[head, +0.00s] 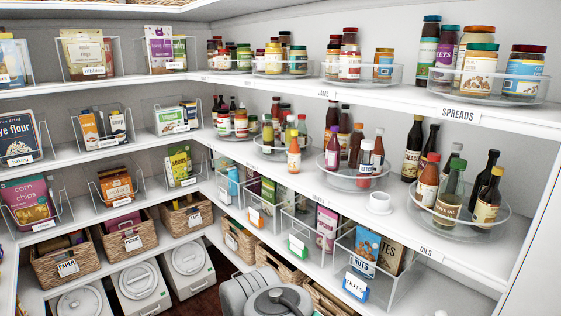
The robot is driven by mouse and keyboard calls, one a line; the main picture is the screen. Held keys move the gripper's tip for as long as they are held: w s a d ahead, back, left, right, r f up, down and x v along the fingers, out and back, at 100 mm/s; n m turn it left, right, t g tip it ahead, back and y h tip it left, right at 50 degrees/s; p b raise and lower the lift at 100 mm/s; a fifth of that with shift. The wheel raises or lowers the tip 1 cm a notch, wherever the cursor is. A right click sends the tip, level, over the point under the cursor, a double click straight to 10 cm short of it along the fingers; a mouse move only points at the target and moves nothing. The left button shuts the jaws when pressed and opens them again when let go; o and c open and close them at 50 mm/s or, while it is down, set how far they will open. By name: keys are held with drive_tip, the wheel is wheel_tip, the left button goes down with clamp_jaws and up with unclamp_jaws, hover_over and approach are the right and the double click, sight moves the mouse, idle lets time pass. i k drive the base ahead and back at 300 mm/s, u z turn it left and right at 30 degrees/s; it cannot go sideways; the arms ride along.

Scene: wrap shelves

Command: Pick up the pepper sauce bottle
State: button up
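I cannot read a label that names pepper sauce, so I cannot tell for sure which bottle it is. A small orange-red bottle (293,157) stands upright at the front edge of the middle shelf, outside the clear turntables. Two small bottles with white caps, a dark red one (365,160) and another red one (377,152), stand in the turntable (352,183) to its right. My gripper is not in view; only grey parts of my arm show at the bottom, well below these bottles.
A small white cup (380,202) stands near the shelf edge between that turntable and the oils turntable (470,228). The upper shelf (400,95) overhangs the bottles. Clear bins with snack packs (366,245) sit below.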

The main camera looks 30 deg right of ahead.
sight(293, 152)
drive_tip(key=u, duration=0.35)
drive_tip(key=i, duration=1.45)
drive_tip(key=z, duration=0.8)
